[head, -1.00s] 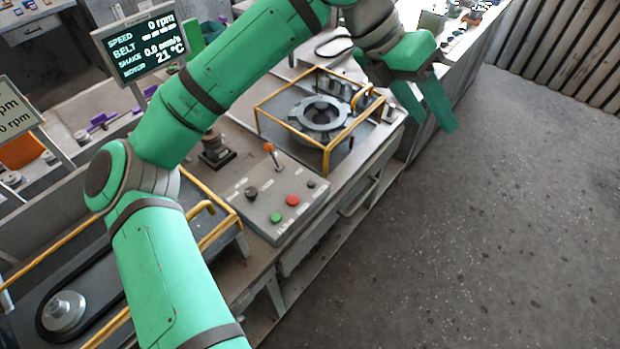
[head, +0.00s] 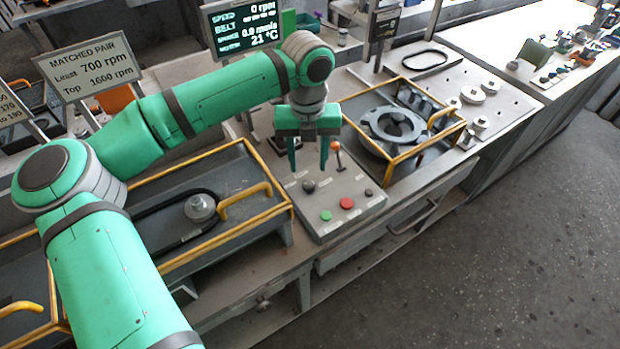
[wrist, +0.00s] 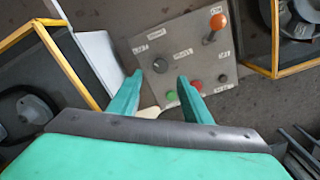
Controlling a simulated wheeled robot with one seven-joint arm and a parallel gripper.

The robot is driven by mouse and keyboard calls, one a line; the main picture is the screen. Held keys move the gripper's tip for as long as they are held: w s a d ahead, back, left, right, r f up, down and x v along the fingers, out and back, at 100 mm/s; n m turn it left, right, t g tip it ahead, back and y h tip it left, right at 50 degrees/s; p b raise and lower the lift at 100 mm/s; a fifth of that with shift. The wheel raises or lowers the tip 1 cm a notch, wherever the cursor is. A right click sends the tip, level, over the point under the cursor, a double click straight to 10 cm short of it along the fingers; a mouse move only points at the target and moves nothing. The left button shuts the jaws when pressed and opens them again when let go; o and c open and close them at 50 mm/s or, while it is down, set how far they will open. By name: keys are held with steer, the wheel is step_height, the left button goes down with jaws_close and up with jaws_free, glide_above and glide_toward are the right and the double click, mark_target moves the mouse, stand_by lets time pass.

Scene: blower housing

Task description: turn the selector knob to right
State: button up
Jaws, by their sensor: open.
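The selector knob appears to be the dark round knob (head: 309,186) on the grey control panel (head: 335,225). In the wrist view the dark knob (wrist: 160,65) sits beyond my fingertips, near the panel's left side; its pointer direction is too small to read. My gripper (head: 308,170) hangs over the back left part of the panel, fingers pointing down, open and empty. In the wrist view my gripper (wrist: 160,80) has its two fingers spread on either side of the line to the knob, apart from it.
An orange-tipped lever (head: 338,150) stands just right of my gripper. A green button (head: 326,215), a red button (head: 347,203) and a small dark knob (head: 369,192) share the panel. Yellow-railed frames flank it: a belt bay left, a blower housing (head: 393,125) right.

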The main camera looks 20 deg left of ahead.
mark_target(308, 184)
step_height(308, 184, down, 7)
steer(key=shift+f, duration=0.2)
stand_by(0.3)
steer(key=c, duration=1)
